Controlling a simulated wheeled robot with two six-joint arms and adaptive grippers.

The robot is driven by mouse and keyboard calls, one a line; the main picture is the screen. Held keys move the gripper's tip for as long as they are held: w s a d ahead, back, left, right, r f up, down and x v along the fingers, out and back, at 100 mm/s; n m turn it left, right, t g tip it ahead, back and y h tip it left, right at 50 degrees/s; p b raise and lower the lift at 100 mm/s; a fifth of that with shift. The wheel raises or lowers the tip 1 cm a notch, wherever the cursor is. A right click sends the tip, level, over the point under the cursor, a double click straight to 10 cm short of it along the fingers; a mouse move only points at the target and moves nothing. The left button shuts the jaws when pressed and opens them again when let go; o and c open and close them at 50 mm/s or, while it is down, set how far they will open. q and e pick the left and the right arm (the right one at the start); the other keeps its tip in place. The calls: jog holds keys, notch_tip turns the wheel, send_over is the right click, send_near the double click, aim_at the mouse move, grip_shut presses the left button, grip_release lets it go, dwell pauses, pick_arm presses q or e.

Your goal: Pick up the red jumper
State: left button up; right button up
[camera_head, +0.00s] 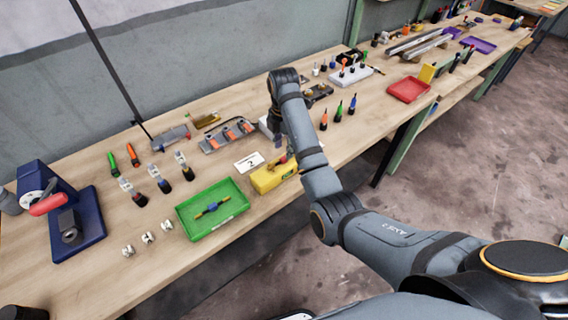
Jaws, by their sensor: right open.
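I cannot tell for certain which small part is the red jumper. A small red piece (283,159) shows at the top of the yellow box (270,178), just below my right gripper. My right gripper (278,142) points down over the workbench behind the yellow box, partly hidden by its own arm. It is open, and I see nothing held in it. A grey block with orange-red parts (228,134) lies to its left. My left gripper is not in view.
A white card (249,162) marked 2 lies left of the gripper. Upright screwdrivers (338,111) and a white rack (350,76) stand to the right.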

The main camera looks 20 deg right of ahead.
aim_at(283, 158)
jog(key=f+b, duration=0.1)
jog(key=f, duration=0.1)
jog(key=f+b, duration=0.1)
jog(key=shift+a+f, duration=0.2)
jog(key=shift+f, duration=0.45)
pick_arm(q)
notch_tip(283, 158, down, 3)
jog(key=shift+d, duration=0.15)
pick_arm(e)
jog(key=shift+r, duration=0.1)
grip_shut()
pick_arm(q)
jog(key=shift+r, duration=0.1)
